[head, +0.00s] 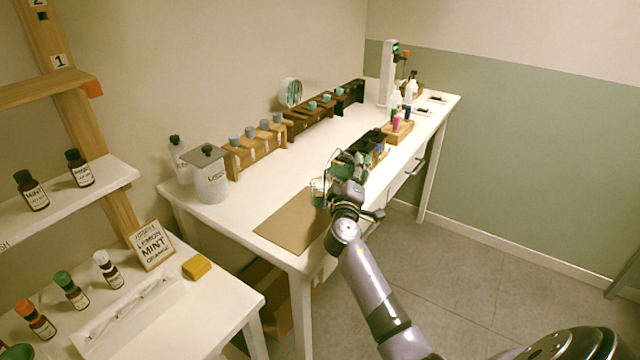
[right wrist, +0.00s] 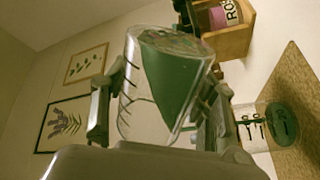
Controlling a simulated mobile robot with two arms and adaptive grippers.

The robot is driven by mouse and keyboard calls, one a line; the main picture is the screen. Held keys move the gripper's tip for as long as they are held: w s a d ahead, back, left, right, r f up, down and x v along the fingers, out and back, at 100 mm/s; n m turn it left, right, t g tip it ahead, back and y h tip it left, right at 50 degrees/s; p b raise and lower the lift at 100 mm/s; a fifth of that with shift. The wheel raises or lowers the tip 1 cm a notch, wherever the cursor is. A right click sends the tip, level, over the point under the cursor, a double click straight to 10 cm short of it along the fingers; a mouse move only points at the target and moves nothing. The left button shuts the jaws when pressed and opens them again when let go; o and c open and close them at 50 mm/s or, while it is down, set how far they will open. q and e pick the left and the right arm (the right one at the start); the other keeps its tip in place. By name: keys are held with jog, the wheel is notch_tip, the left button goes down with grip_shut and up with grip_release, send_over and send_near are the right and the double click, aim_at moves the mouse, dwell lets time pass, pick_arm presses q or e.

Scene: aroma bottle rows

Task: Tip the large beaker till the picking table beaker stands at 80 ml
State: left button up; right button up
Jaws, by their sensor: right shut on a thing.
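In the right wrist view the large beaker (right wrist: 160,85) is clear glass with dark scale marks and green liquid. My right gripper (right wrist: 160,105) is shut on it, one finger on each side. The liquid lies slanted against the beaker's right side, so the beaker is tilted. A smaller beaker (right wrist: 257,125) with green liquid and scale marks shows at the right, apart from the large one, by the brown mat. Its level is too small to read. In the head view my right gripper (head: 338,188) is over the white table, with clear glass beside it. My left gripper is out of view.
The brown mat (head: 292,220) lies at the white table's (head: 235,212) near end. A lidded jar (head: 209,178) and wooden bottle racks (head: 258,147) line the back. A wooden holder (head: 397,132) with bottles stands farther along. A yellow block (head: 197,267) lies on the lower-left table.

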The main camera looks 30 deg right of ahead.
jog(key=shift+f+n+b, duration=0.3)
jog(key=shift+n+b, duration=0.65)
jog(key=shift+n, duration=0.15)
dwell(4.4)
jog(key=shift+r+m+b, duration=0.1)
jog(key=shift+m+b, duration=0.65)
jog(key=shift+m, duration=0.25)
jog(key=shift+r+m, duration=0.15)
jog(key=shift+m, duration=0.25)
jog(key=shift+r+m, duration=0.25)
jog(key=shift+m, duration=0.05)
